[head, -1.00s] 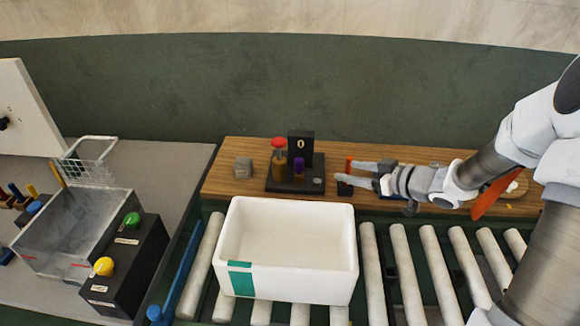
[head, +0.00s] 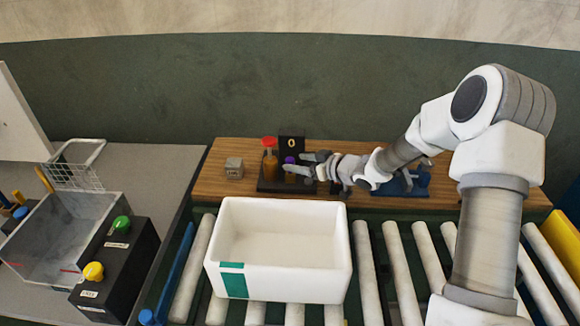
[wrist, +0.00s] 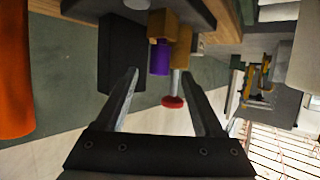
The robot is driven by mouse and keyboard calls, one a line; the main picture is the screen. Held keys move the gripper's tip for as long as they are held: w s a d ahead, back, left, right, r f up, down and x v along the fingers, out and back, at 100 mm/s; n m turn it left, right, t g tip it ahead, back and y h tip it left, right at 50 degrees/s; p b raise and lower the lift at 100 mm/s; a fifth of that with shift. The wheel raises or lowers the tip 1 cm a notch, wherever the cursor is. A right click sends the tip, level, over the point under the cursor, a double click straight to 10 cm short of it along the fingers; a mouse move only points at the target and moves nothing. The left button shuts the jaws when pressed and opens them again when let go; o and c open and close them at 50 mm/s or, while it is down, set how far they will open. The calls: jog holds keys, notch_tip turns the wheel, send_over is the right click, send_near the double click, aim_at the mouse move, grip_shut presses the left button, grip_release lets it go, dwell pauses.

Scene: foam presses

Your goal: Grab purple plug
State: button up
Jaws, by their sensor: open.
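In the wrist view my gripper (wrist: 160,78) holds nothing. I cannot tell whether a finger touches the plug.
A red-capped amber post (head: 269,156) stands close left of the plug, a black block marked 0 (head: 291,142) just behind. A grey cube (head: 234,167) sits further left, a blue fixture (head: 408,186) right. A white bin (head: 282,280) stands on rollers in front.

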jog(key=shift+x, duration=0.95)
grip_shut()
